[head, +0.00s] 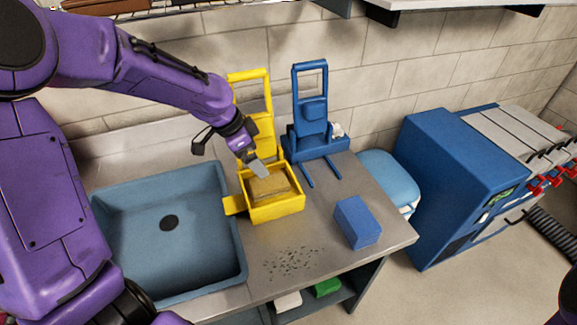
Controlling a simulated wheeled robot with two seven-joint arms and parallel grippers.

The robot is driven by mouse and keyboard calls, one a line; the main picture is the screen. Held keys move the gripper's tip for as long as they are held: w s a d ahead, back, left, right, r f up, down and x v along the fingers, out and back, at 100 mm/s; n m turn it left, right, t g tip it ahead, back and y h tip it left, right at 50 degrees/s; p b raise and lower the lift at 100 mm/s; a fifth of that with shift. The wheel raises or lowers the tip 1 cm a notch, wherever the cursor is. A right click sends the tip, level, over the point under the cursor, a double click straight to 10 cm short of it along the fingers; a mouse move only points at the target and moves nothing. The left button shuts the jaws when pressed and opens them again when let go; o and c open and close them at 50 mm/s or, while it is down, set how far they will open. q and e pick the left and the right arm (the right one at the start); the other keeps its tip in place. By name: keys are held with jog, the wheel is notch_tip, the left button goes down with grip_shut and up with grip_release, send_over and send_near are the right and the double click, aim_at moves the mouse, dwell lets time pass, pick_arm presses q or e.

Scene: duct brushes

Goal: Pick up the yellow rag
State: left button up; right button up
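The yellow rag, a folded tan-yellow block (268,187), lies inside a yellow open-topped box (277,212) on the counter. My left arm reaches in from the left. My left gripper (257,170) points down at the box, with its grey finger end just above the rag's back left part. I cannot tell whether it touches the rag or how far its fingers are apart. My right gripper is not in view.
A blue-grey sink (150,225) is left of the box. A blue block (357,221) lies to the right, and a blue stand (311,115) is behind. Dark debris (291,262) lies in front. A blue machine (455,185) stands farther right.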

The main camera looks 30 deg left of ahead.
aim_at(267, 182)
pick_arm(q)
jog(key=shift+w+d+f, duration=0.1)
jog(key=shift+w+f, duration=0.1)
jog(key=shift+w, duration=0.15)
jog(key=shift+s+d+f, duration=0.1)
jog(key=shift+d+f, duration=0.15)
jog(key=shift+f, duration=0.4)
jog(key=shift+d+f, duration=0.25)
jog(key=shift+f, duration=0.35)
jog(key=shift+s+d+f+p, duration=0.1)
jog(key=shift+s+f+p, duration=0.25)
jog(key=shift+s+f, duration=0.25)
jog(key=shift+s+d+f+p, duration=0.1)
jog(key=shift+s+f+p, duration=0.25)
jog(key=shift+s, duration=0.3)
jog(key=w+f, duration=0.2)
jog(key=f, duration=0.1)
jog(key=w+f, duration=0.1)
jog(key=shift+w+d+f, duration=0.25)
jog(key=shift+d+f, duration=0.1)
jog(key=shift+s+r, duration=0.2)
jog(key=shift+s, duration=0.3)
jog(key=c, duration=1.2)
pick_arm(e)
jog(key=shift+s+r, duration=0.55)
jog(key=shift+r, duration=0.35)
